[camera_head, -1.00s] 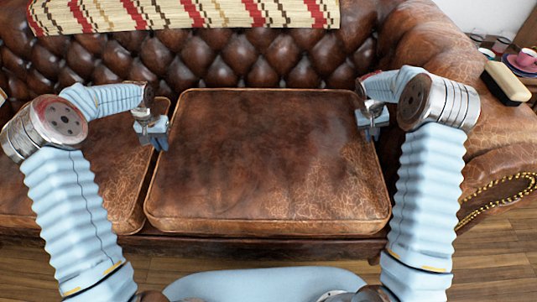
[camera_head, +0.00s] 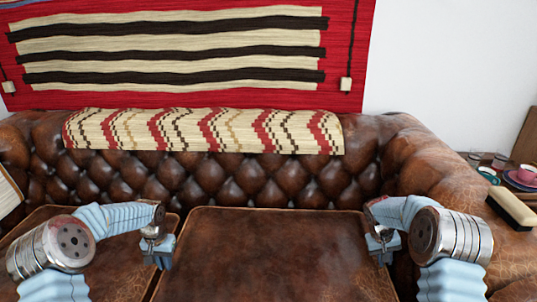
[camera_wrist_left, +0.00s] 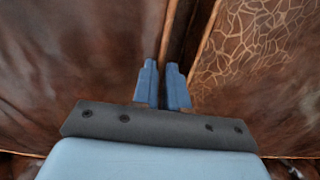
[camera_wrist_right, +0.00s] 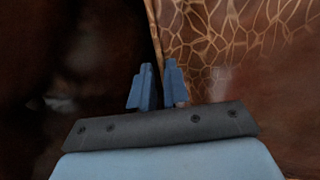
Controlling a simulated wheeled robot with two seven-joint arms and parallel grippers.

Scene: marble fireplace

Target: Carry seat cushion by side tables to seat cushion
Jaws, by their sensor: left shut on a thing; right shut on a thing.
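A brown leather seat cushion (camera_head: 275,255) with piped edges lies flat in front of the sofa back; its front is below the head view. My left gripper (camera_head: 157,256) is shut on its left edge, and my right gripper (camera_head: 383,250) is shut on its right edge. The left wrist view shows the left fingertips (camera_wrist_left: 162,72) close together at a piped seam. The right wrist view shows the right fingertips (camera_wrist_right: 156,74) at another piped edge. A second seat cushion (camera_head: 38,235) lies to the left, partly hidden by my left arm.
The tufted sofa back (camera_head: 230,180) stands behind, with a patterned throw (camera_head: 205,131) over it. The right armrest (camera_head: 430,180) carries a brush (camera_head: 511,210). A striped hanging (camera_head: 190,60) covers the wall.

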